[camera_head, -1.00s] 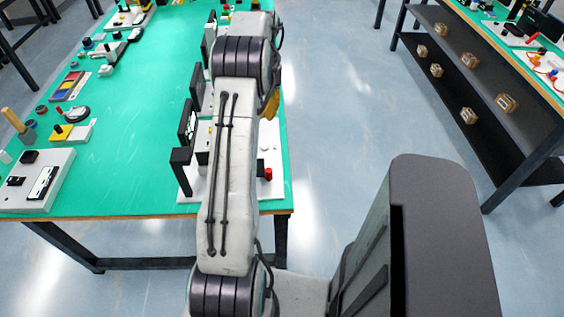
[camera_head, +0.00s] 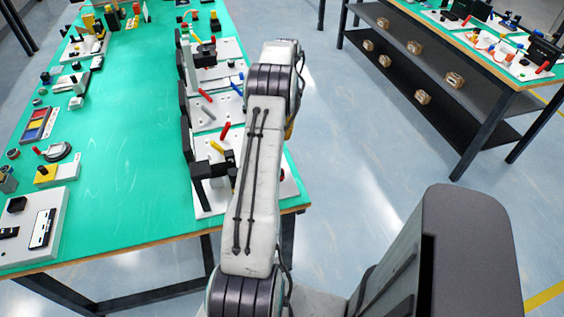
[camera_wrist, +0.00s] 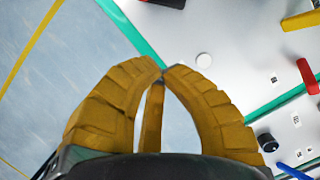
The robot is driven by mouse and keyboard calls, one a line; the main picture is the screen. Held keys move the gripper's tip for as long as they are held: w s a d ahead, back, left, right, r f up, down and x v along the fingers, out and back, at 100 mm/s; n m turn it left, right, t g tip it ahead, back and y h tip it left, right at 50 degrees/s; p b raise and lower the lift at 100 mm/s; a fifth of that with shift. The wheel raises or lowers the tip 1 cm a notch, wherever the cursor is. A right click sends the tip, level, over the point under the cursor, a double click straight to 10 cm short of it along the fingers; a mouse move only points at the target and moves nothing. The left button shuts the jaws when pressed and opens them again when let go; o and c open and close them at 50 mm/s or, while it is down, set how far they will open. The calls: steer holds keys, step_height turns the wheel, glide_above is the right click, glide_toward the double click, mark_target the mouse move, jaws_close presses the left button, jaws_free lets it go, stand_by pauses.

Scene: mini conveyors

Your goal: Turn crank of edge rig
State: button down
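The rig at the table's near right edge has a white base plate (camera_head: 202,205) and a black upright frame (camera_head: 212,168), in the head view. A yellow handle (camera_head: 216,147) and a red handle (camera_head: 225,131) stand beside it. I cannot tell which part is the crank; my arm hides part of the rig. In the wrist view my gripper (camera_wrist: 163,72) has yellow-brown fingers with tips almost together and nothing seen between them. Its tips lie over the table's edge, left of a white round knob (camera_wrist: 204,60) on a white plate (camera_wrist: 222,38).
In the wrist view a dark knob (camera_wrist: 267,142), a red handle (camera_wrist: 307,75) and a blue handle (camera_wrist: 295,172) lie to the right. More rigs line the green table (camera_head: 130,150). Another table with a dark shelf (camera_head: 440,100) stands at the right. The floor (camera_head: 350,150) between is clear.

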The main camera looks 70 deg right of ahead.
steer(key=x, duration=0.6)
steer(key=shift+a+f, duration=0.15)
steer(key=shift+f, duration=0.2)
steer(key=shift+s+a+p, duration=0.2)
steer(key=shift+a+p, duration=0.15)
steer(key=shift+a, duration=0.6)
steer(key=shift+s+a+p, duration=0.25)
steer(key=shift+a+p, duration=0.05)
steer(key=shift+a, duration=0.6)
steer(key=shift+s, duration=0.1)
